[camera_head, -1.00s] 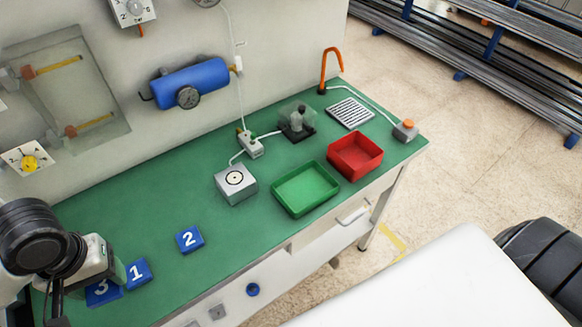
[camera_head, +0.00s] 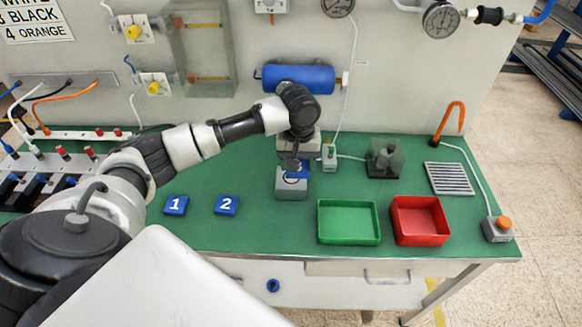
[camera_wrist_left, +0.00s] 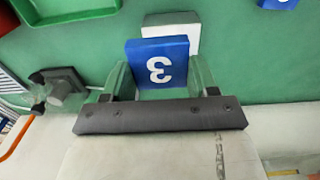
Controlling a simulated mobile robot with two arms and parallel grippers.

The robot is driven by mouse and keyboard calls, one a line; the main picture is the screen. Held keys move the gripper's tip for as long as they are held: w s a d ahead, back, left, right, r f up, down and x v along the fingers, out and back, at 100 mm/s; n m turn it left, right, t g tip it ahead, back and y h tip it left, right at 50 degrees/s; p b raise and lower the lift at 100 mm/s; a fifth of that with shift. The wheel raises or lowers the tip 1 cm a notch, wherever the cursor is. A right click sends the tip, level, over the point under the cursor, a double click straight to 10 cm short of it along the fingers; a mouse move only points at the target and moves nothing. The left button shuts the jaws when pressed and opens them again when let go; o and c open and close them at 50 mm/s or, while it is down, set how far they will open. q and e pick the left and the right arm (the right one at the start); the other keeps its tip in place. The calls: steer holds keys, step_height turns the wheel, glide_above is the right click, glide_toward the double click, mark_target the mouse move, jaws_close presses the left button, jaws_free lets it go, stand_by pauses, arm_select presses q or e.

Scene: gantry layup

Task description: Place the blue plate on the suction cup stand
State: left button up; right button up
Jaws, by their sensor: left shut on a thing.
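The blue plate marked 3 (camera_wrist_left: 158,62) is between the fingers of my left gripper (camera_head: 297,162), which is shut on it. In the head view, the plate (camera_head: 300,171) shows partly below the gripper, over the back part of the grey suction cup stand (camera_head: 291,190). Part of the stand's dark ring shows in front of the plate. The pale top of the stand (camera_wrist_left: 178,25) shows behind the plate in the left wrist view. I cannot tell whether plate and stand touch. My right gripper is not in view.
Blue plates 1 (camera_head: 176,205) and 2 (camera_head: 226,206) lie on the green bench to the left. A green tray (camera_head: 349,241) and a red tray (camera_head: 420,237) are right of the stand. A white connector box (camera_head: 329,157) and a clear-covered device (camera_head: 383,160) are behind.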

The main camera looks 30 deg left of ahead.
arm_select(q)
steer(key=w+a+f, duration=0.2)
steer(key=shift+w+a+f, duration=0.1)
steer(key=shift+a+f, duration=0.05)
steer(key=shift+a, duration=0.25)
steer(key=shift+a+f, duration=0.15)
step_height(320, 180, down, 3)
steer(key=shift+f+p, duration=0.15)
steer(key=shift+p, duration=0.45)
steer(key=shift+f, duration=0.3)
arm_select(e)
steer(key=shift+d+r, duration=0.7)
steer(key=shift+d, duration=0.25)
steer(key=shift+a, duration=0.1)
arm_select(q)
steer(key=shift+f, duration=0.1)
steer(key=o, duration=0.9)
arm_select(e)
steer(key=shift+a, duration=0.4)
